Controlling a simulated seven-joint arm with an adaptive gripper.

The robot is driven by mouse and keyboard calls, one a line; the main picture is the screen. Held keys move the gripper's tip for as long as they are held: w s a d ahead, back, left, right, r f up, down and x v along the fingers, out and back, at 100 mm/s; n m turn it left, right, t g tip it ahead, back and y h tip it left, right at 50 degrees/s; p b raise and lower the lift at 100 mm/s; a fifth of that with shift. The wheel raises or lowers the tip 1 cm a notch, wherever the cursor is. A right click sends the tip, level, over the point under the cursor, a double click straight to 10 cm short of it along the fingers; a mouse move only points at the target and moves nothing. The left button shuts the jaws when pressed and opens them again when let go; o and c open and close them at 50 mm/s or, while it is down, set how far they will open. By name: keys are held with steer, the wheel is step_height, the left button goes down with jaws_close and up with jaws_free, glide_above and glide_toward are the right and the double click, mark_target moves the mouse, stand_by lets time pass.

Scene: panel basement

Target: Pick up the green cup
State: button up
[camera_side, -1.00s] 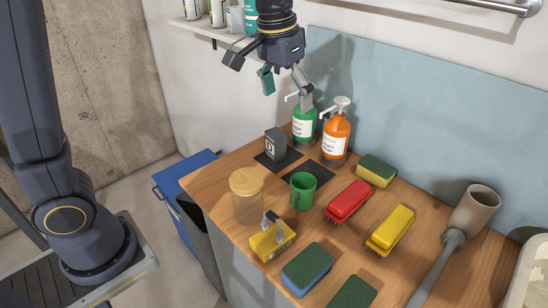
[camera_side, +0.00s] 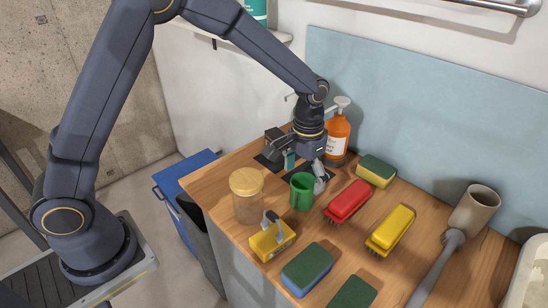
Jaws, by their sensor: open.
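The green cup (camera_side: 301,194) stands upright on the wooden countertop (camera_side: 222,184), near its middle. My gripper (camera_side: 304,171) is open and low over the counter, right behind and above the cup. One finger is up and left of the cup; the other is at the cup's right side, by its rim. I cannot tell whether that finger touches the cup. Nothing is seen between the fingers apart from the cup's edge.
A red brush (camera_side: 349,200) and yellow brush (camera_side: 391,230) lie to the right. An orange soap bottle (camera_side: 338,133) stands behind.

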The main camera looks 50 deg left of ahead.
step_height(320, 180, down, 5)
steer(key=shift+w+f, duration=0.1)
steer(key=shift+c, duration=0.4)
steer(key=c, duration=1)
